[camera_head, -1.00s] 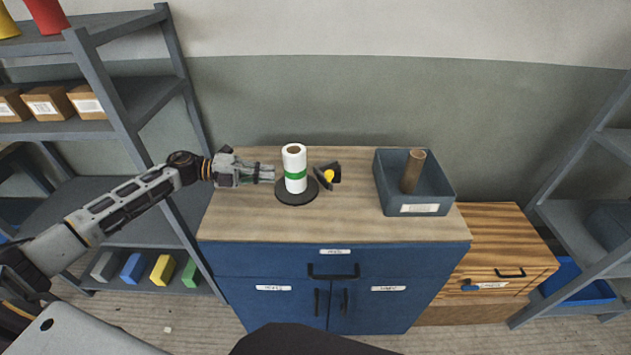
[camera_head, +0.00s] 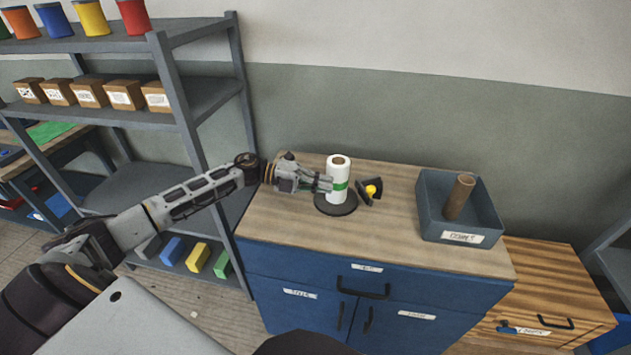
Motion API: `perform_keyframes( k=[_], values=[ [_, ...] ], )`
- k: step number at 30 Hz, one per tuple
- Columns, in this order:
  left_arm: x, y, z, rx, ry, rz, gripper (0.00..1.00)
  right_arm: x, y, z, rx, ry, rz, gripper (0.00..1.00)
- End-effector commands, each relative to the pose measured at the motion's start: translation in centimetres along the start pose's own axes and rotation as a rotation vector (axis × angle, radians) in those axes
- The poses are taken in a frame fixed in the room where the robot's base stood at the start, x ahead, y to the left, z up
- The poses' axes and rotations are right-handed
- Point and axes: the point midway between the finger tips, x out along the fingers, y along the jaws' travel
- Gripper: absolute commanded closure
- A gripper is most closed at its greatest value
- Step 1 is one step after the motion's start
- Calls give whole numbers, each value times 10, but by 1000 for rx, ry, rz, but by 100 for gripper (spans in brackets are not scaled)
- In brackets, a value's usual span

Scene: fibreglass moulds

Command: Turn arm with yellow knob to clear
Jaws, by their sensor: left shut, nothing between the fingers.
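The yellow knob (camera_head: 371,190) sits on a small dark arm (camera_head: 364,193) just right of a white roll (camera_head: 338,175) with a green band. The roll stands upright on a round black base (camera_head: 336,207) on the wooden cabinet top. My left gripper (camera_head: 327,184) is shut and empty. Its fingertips are at the left side of the roll, at the height of the green band; I cannot tell whether they touch it. The roll stands between the gripper and the knob. My right gripper is not in view.
A grey bin (camera_head: 431,209) with a brown cardboard tube (camera_head: 459,196) stands right of the knob on the cabinet top (camera_head: 285,225). A grey shelf rack (camera_head: 170,75) stands at the left. The front of the top is clear.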

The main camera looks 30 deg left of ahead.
Motion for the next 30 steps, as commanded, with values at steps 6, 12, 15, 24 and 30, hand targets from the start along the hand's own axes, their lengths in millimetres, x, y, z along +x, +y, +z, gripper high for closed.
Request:
perform_keyframes(
  k=[6,12,15,24,30],
  values=[
    [26,-2,0,2,1,-3,100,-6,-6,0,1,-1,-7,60],
    [49,-2,0,0,0,-2,100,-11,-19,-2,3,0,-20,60],
    [60,-2,0,2,0,-2,100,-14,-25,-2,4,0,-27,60],
    [87,-2,1,1,-1,-1,100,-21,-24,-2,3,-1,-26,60],
    [95,-1,0,0,0,-1,100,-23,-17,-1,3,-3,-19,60]
  ],
)
